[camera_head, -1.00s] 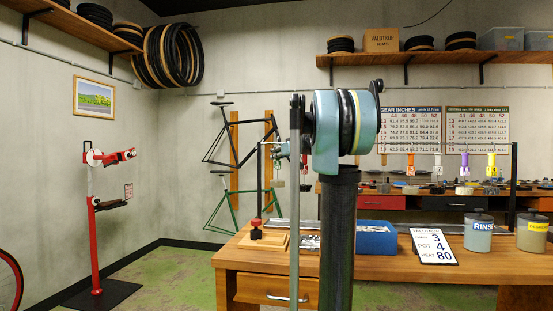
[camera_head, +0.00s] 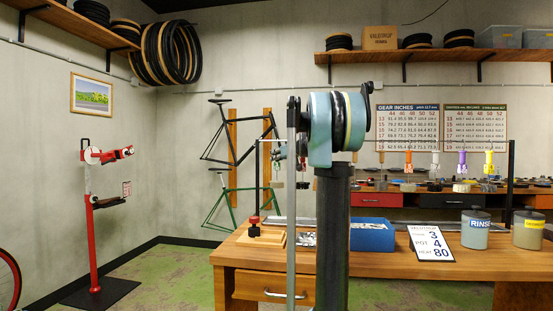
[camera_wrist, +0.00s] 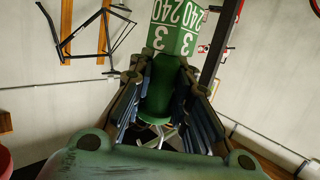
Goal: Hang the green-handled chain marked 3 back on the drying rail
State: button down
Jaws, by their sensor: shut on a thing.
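In the wrist view my gripper (camera_wrist: 158,88) is shut on a green handle (camera_wrist: 160,85). A green tag block (camera_wrist: 178,32) above the handle is marked 3 and 240. Blurred metal parts show below the handle, and most of the chain is hidden. In the head view the gripper (camera_head: 279,156) is small and partly hidden behind my arm, near the left end of the drying rail. The rail's right post (camera_head: 511,170) stands at the back right. I cannot tell whether the handle touches the rail.
Orange (camera_head: 408,162), purple (camera_head: 462,162) and yellow (camera_head: 488,162) handles hang along the rail. The bench (camera_head: 390,268) holds a blue box (camera_head: 372,236), a sign (camera_head: 431,244), a rinse jar (camera_head: 475,231) and another jar (camera_head: 528,231).

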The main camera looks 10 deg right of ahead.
dwell(0.4)
jog(key=c, duration=1.2)
grip_release()
jog(key=shift+o, duration=0.4)
jog(key=v, duration=1.1)
jog(key=shift+f, duration=0.1)
